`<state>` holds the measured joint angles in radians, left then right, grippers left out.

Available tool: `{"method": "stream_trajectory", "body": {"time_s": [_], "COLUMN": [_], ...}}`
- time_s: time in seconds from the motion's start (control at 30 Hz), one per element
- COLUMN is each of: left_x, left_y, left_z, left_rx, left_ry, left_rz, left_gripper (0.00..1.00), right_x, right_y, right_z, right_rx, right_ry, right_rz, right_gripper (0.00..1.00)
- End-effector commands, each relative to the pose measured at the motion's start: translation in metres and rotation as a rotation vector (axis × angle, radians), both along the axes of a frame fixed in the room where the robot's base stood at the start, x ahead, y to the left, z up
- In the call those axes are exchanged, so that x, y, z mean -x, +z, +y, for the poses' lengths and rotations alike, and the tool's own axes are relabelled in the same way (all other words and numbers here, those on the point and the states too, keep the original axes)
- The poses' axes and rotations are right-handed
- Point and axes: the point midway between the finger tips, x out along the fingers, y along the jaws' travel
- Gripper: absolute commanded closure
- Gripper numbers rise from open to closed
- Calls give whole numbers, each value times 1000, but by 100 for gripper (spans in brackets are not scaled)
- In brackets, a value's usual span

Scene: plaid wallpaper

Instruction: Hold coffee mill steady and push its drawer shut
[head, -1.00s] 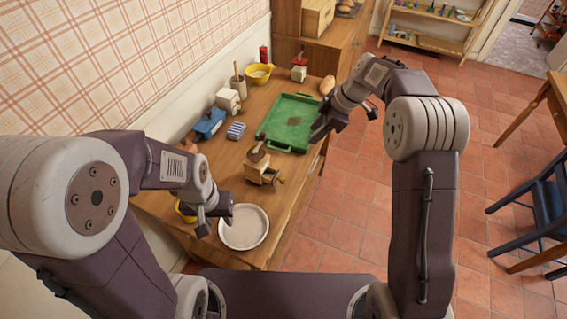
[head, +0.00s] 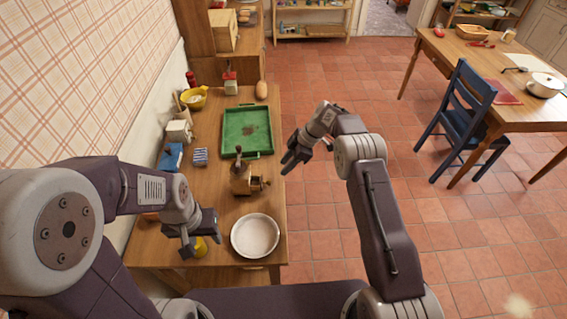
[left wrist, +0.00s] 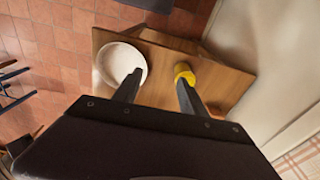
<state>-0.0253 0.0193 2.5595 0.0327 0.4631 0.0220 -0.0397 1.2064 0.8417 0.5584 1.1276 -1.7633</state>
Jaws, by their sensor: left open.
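The wooden coffee mill (head: 241,181) stands upright on the table in the head view, its crank on top. Its drawer (head: 259,184) juts out on the right side, toward the table's right edge. My left gripper (head: 202,237) is open and empty, nearer than the mill and left of the white plate. In the left wrist view its two fingers (left wrist: 158,84) are spread apart, and the mill does not show there. My right gripper (head: 290,157) is right of the mill, apart from it, near the table's right edge; its finger opening is unclear.
A white plate (head: 255,236) lies in front of the mill. A green tray (head: 247,131) lies behind it. A blue-striped box (head: 200,157) and a blue object (head: 171,157) are to its left. A yellow item (left wrist: 184,71) is by my left gripper.

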Motion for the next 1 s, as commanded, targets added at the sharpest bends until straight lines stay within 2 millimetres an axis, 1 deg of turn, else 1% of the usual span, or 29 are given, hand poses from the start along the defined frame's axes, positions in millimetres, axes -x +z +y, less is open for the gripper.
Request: {"method": "stream_trajectory", "body": {"time_s": [0.03, 0.07, 0.1, 0.13, 0.17, 0.2, 0.27, 0.3, 0.37, 0.4, 0.47, 0.5, 0.57, 0.6, 0.67, 0.7, 0.77, 0.8, 0.87, 0.9, 0.97, 1.0], "left_x": [6, 12, 7, -5, -18, -37, -67, -86, -114, -132, -159, -176, -200, -216, -238, -252, -271, -282, -296, -303, -308, -306], "left_y": [-1, -1, 6, 14, 24, 35, 52, 61, 73, 80, 87, 91, 93, 94, 91, 87, 76, 67, 48, 33, 10, -5], "left_z": [0, 0, 0, -1, -1, -2, -3, -4, -7, -9, -12, -15, -19, -22, -27, -31, -37, -42, -49, -53, -58, -61], "left_rx": [0, 0, 0, 1, 2, 3, 3, 3, 1, 1, 0, -1, -3, -4, -6, -7, -9, -11, -12, -12, -14, -16], "left_ry": [2, 3, 6, 7, 8, 11, 10, 8, 3, 0, -5, -9, -15, -19, -28, -32, -41, -49, -60, -67, -76, -82], "left_rz": [24, 50, 61, 51, 36, 25, 14, 10, 6, 4, 1, -2, -2, -3, -3, -3, -1, 0, 1, 3, 16, 37], "left_gripper": [33, 25, 15, 15, 15, 15, 15, 15, 15, 15, 15, 15, 15, 15, 15, 15, 15, 15, 15, 15, 15, 15], "right_x": [0, 0, 0, 0, 0, 0, 0, 0, 0, 0, 0, 0, 0, 0, 0, 0, 0, 0, 0, 0, 0, 0], "right_y": [0, 0, 0, 0, 0, 0, 0, 0, 0, 0, 0, 0, 0, 0, 0, 0, 0, 0, 0, 0, 0, 0], "right_z": [1, 1, 1, 1, 0, 0, 0, 0, 0, 0, 0, 0, 0, 0, 0, 0, 0, 0, 0, 0, 0, 0], "right_rx": [0, 0, 0, 0, 0, 0, 0, 0, 0, 0, 0, 0, 0, 0, 0, 0, 0, 0, 0, 0, 0, 0], "right_ry": [1, 1, 1, 1, 1, 1, 1, 1, 1, 1, 1, 1, 1, 1, 1, 1, 1, 1, 1, 1, 1, 1], "right_rz": [0, 0, 0, 0, 0, 0, 0, 0, 0, 0, 0, 0, 0, 0, 0, 0, 0, 0, 0, 0, 0, 0], "right_gripper": [64, 64, 64, 64, 64, 64, 64, 64, 64, 64, 64, 64, 64, 64, 64, 64, 64, 64, 64, 64, 64, 64]}}
